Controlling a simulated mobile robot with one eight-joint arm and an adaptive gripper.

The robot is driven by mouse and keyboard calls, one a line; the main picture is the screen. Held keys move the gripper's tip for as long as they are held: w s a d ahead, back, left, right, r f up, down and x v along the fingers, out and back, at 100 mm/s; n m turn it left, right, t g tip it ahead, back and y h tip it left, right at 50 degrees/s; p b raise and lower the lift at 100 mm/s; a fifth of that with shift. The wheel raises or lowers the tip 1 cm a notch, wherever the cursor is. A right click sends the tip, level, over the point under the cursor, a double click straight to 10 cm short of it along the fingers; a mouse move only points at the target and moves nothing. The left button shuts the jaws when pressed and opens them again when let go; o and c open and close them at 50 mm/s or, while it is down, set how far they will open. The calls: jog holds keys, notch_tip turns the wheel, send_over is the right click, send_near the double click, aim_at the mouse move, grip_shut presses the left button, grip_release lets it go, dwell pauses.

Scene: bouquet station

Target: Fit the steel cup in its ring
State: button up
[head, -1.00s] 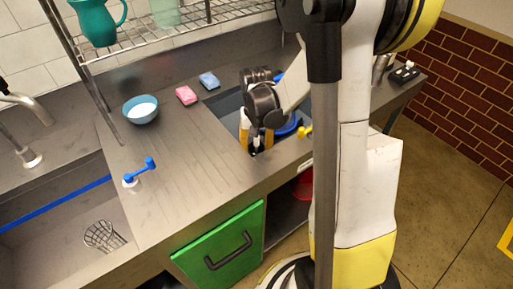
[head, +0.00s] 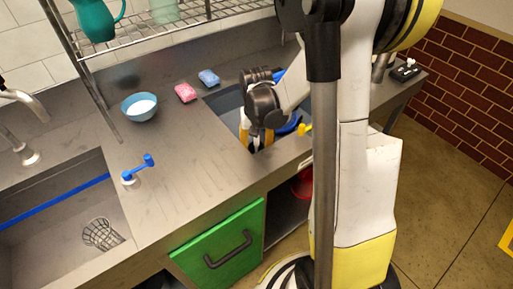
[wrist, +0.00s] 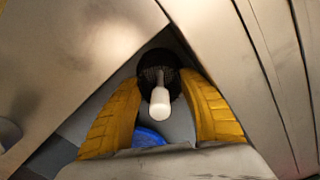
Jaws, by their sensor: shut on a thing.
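My gripper (head: 256,142) points down into the sunken basin in the counter. In the wrist view its yellow fingers (wrist: 160,84) are shut on a dark round thing (wrist: 155,66) with a white handle-like part (wrist: 159,103), which looks like a brush. In the head view the fingers and counter edge mostly hide this thing. A grey metal shape (head: 380,66), perhaps the steel cup, stands at the far right end of the counter, partly behind my arm. I cannot make out the ring.
A blue item (head: 290,124) lies in the basin, beside my gripper. A pink sponge (head: 185,92), a blue sponge (head: 209,77) and a blue bowl (head: 139,107) stand left of the basin.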

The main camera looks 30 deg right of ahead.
jog(key=o, duration=1.2)
jog(key=shift+o, duration=0.2)
jog(key=shift+r, duration=0.1)
